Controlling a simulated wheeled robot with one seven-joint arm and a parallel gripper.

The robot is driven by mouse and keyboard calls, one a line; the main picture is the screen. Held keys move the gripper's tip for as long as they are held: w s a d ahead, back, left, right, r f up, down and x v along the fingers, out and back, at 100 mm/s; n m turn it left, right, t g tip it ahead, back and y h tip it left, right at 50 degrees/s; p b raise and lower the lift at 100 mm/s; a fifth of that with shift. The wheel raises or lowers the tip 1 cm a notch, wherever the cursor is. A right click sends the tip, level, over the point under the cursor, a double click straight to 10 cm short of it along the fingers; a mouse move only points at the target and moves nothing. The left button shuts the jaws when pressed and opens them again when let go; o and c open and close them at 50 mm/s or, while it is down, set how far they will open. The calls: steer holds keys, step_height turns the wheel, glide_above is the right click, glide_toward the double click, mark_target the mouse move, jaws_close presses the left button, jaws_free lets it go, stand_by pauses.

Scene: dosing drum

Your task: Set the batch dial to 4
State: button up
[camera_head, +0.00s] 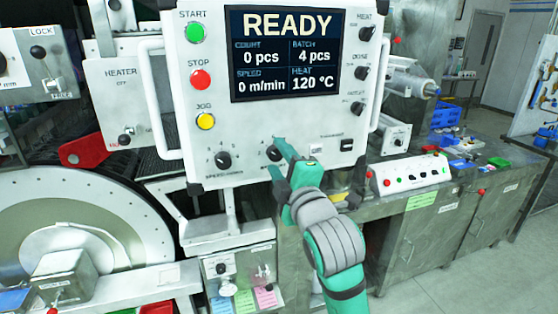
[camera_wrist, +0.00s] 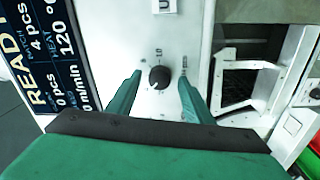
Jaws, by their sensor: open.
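The batch dial (camera_wrist: 159,77) is a black round knob on the white control panel (camera_head: 235,135). In the wrist view it sits between my two open fingers, with a gap on each side. In the head view the dial (camera_head: 273,153) is partly hidden behind my gripper (camera_head: 280,160). My green gripper (camera_wrist: 157,95) is open and faces the panel, apart from the knob. The screen (camera_head: 287,53) reads READY, count 0 pcs, batch 4 pcs, speed 0 m/min and heat 120 °C. The dial's exact pointer direction is hard to tell.
A speed knob (camera_head: 223,160) sits left of the dial. The green start (camera_head: 194,33), red stop (camera_head: 200,79) and yellow jog (camera_head: 205,121) buttons line the panel's left side. A black switch (camera_head: 346,145) is to the right. White handles flank the panel.

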steer(key=v, duration=1)
steer(key=shift+s, duration=0.35)
steer(key=shift+d+f, duration=0.15)
